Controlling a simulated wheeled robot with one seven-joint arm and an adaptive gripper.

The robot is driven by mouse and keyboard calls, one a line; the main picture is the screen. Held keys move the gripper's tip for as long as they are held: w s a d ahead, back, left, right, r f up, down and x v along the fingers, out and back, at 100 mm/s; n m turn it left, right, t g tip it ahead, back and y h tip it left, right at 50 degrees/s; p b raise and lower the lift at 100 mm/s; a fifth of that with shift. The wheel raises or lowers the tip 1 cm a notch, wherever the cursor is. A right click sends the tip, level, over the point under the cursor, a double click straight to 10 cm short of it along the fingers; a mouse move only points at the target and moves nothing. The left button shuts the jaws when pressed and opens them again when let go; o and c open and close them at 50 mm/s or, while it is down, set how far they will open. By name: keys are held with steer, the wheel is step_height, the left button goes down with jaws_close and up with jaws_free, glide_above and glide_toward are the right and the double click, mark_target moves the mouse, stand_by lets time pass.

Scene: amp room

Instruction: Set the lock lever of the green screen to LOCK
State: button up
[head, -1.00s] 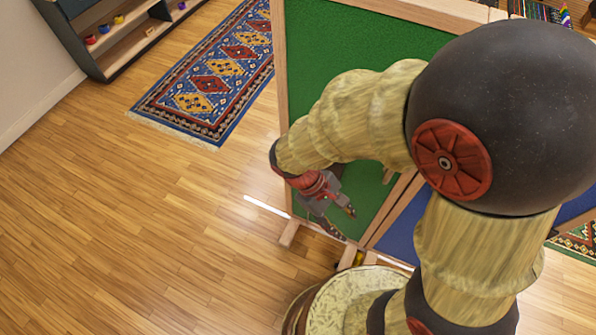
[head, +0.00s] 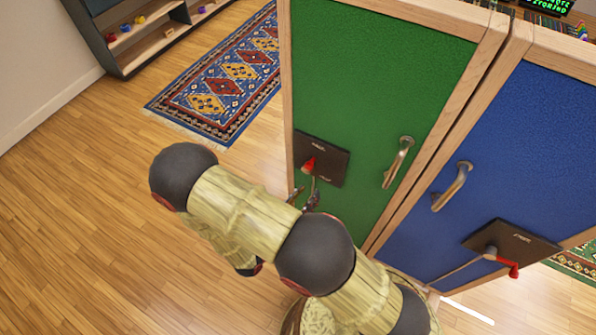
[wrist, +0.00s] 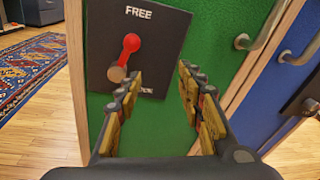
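The green screen (head: 375,85) stands upright, with a dark lock plate (head: 335,160) low on its left side. In the wrist view the plate (wrist: 160,50) reads FREE at the top; the lower word is partly hidden by my left finger. The red lock lever (wrist: 130,50) slants between a round red end, near the plate's middle, and a brown round end lower left. I cannot tell which end is the pivot. The lever also shows in the head view (head: 308,164). My gripper (wrist: 154,88) is open and empty in front of the plate's lower part, apparently apart from the lever.
A metal handle (head: 398,162) is right of the plate on the green screen. A blue screen (head: 520,140) adjoins on the right, with its own handle (head: 452,187) and lever plate (head: 515,245). A patterned rug (head: 225,85) and open wooden floor (head: 90,200) lie left.

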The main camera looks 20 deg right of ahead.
mark_target(307, 169)
steer(key=shift+w+d+r+n+t+y+b, duration=0.15)
steer(key=shift+w+d+r+n+t+b, duration=0.25)
steer(key=shift+w, duration=1)
steer(key=shift+w+d+r+n+t+y+b, duration=0.15)
steer(key=shift+w+d+t, duration=0.3)
steer(key=shift+w, duration=1)
steer(key=shift+w+d+r+n+t+y+b, duration=0.2)
steer(key=shift+w+d+r+n+t, duration=0.2)
steer(key=shift+w, duration=1)
steer(key=shift+c, duration=0.9)
steer(key=c, duration=0.7)
jaws_close()
